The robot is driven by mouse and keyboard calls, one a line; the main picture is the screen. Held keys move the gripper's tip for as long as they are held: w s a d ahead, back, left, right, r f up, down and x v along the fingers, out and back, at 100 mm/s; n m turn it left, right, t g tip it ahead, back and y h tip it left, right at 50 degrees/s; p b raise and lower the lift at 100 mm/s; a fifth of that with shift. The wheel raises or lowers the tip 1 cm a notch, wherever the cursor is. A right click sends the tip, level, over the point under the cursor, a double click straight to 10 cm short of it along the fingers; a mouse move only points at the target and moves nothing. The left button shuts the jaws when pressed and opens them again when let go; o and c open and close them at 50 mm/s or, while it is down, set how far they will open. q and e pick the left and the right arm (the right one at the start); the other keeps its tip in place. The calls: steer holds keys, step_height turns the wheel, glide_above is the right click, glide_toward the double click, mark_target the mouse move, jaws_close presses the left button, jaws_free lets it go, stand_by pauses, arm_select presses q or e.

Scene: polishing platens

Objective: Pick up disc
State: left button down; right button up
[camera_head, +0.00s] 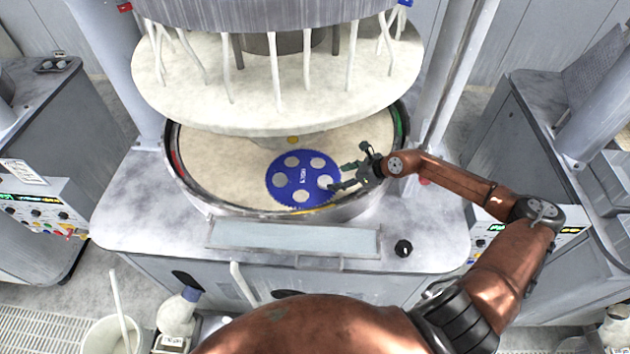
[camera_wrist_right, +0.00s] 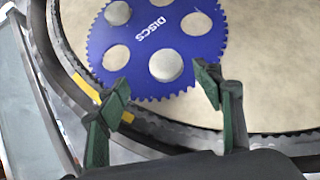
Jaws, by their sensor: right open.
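A blue toothed carrier marked DISCS (camera_head: 304,180) lies flat on the pale round platen (camera_head: 235,160). It has several round openings. In the right wrist view the carrier (camera_wrist_right: 150,40) shows a grey disc (camera_wrist_right: 166,65) in the opening nearest my fingers and another grey disc (camera_wrist_right: 118,13) farther off. Other openings look empty and show the beige platen. My right gripper (camera_head: 341,178) is open at the carrier's right edge. In the wrist view its fingers (camera_wrist_right: 165,84) stand apart, with the near disc just beyond the gap, not gripped. My left gripper is out of view.
A dark rim (camera_head: 190,190) encloses the platen. A large upper plate (camera_head: 280,95) with hanging white hoses is above its rear part. A black knob (camera_head: 403,248) is on the front ledge. A white bucket (camera_head: 105,338) and a bottle (camera_head: 178,312) stand at lower left.

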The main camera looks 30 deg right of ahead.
mark_target(326, 181)
steer(key=shift+d+p+x, duration=0.15)
steer(key=shift+p+x, duration=0.15)
steer(key=shift+x, duration=0.5)
steer(key=shift+d+p+x, duration=0.15)
steer(key=shift+p+x, duration=0.15)
steer(key=shift+x, duration=0.45)
steer(key=p+x, duration=0.1)
steer(key=x, duration=0.4)
steer(key=shift+d+f+p, duration=0.1)
steer(key=shift+d+p, duration=0.15)
steer(key=shift+p, duration=0.15)
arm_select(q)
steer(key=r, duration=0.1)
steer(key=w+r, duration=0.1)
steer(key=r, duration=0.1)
arm_select(e)
steer(key=shift+s, duration=0.15)
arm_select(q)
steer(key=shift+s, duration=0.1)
arm_select(e)
steer(key=shift+f, duration=0.1)
steer(key=shift+c, duration=0.2)
